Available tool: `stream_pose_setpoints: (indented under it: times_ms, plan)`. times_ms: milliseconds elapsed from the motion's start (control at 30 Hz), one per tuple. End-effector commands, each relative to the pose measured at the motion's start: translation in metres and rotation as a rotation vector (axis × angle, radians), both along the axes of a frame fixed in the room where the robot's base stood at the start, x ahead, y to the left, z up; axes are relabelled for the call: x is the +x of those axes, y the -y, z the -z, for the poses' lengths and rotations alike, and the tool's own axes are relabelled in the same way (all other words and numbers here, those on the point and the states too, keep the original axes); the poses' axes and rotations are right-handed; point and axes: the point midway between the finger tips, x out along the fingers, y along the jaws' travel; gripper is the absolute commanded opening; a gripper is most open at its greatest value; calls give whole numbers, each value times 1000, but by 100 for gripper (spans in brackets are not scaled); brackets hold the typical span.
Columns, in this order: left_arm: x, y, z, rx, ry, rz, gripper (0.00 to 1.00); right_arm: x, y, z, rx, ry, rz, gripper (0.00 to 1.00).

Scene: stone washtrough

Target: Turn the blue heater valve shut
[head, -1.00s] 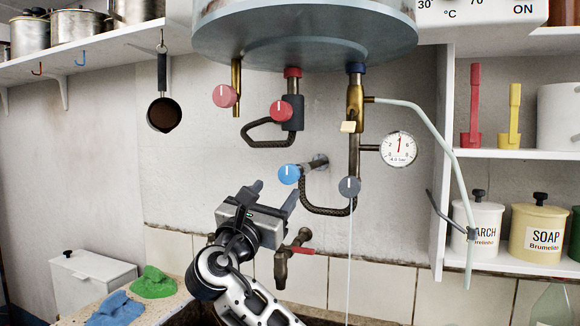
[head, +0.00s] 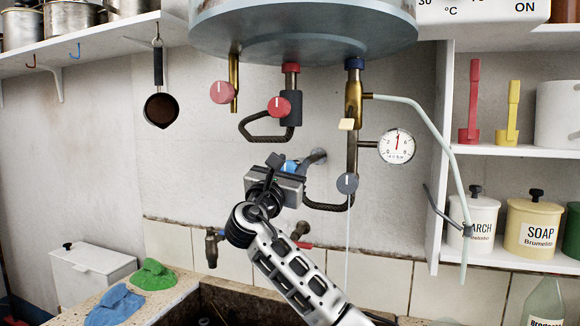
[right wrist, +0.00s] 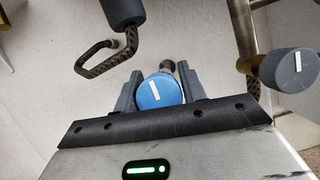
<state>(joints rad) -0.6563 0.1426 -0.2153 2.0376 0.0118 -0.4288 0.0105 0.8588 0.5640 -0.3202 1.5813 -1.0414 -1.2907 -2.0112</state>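The blue heater valve is a round blue knob (head: 290,166) on a pipe stub at the wall, mostly hidden behind my right gripper (head: 283,166) in the head view. In the right wrist view the knob (right wrist: 160,92) faces the camera, its white mark near upright with a slight tilt. The fingers of my right gripper (right wrist: 160,88) stand open, one on each side of the knob. I cannot make out firm contact with either finger. My left gripper is not in view.
A grey knob (head: 347,183) sits close to the right on the braided pipe. Red knobs (head: 279,107) (head: 222,92) hang above under the boiler (head: 300,30). A pressure gauge (head: 397,146) is at the right.

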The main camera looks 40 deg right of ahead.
Motion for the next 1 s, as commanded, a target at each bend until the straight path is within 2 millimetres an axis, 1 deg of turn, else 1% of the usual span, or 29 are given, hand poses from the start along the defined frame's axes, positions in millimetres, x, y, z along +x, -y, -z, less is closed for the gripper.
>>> stream_pose_setpoints:
  times_ms: [33,67,100,367,533,800,1000]
  plan:
    - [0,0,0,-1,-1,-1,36,0,0,0,0,0,0,26]
    - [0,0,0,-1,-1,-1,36,0,0,0,0,0,0,18]
    - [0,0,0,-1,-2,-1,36,0,0,0,0,0,0,15]
    - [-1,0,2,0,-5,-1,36,0,-1,1,9,14,0,15]
    - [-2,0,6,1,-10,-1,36,0,-1,2,38,68,0,15]
    - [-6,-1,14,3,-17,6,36,-1,-1,3,132,249,0,15]
    - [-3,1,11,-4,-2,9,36,-2,0,4,220,418,0,15]
